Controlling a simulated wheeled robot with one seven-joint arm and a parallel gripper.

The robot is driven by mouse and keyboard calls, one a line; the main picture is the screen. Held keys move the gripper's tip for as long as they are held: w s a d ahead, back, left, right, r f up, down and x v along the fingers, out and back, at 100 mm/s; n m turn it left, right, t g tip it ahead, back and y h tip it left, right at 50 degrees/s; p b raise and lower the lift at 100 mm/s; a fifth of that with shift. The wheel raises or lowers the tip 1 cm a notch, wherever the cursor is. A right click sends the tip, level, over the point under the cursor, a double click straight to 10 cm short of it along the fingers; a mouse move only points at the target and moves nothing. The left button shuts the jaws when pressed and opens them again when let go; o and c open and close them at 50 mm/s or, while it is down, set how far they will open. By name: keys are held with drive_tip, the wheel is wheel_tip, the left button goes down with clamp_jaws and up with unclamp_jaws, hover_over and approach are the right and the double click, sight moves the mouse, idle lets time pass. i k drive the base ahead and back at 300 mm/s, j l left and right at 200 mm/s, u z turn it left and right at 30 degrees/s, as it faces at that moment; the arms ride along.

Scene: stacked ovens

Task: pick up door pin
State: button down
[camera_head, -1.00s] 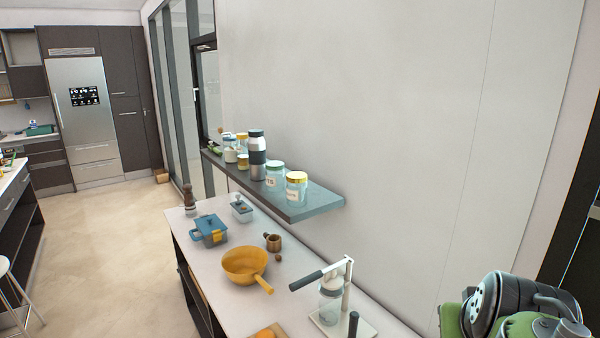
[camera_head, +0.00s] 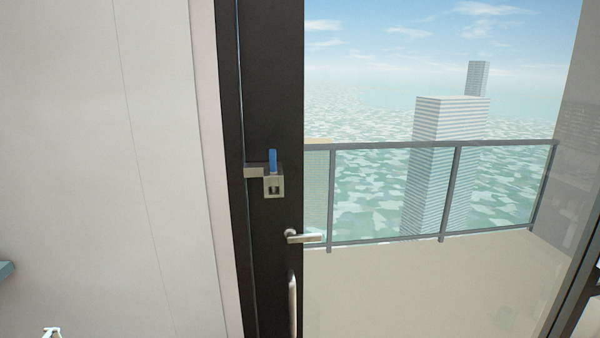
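The door pin (camera_head: 273,160) is a small blue upright piece. It stands in the top of a metal latch (camera_head: 274,187) on the dark door frame (camera_head: 262,90). A short metal bracket of the latch reaches left to the frame edge.
A metal lever handle (camera_head: 304,238) sits on the door below the latch. Right of it, glass shows a balcony with a railing (camera_head: 442,190). A plain pale wall (camera_head: 100,150) fills the left. A shelf corner (camera_head: 6,270) shows at the left edge.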

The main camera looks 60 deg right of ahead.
sight(272, 152)
drive_tip(key=z, duration=1.85)
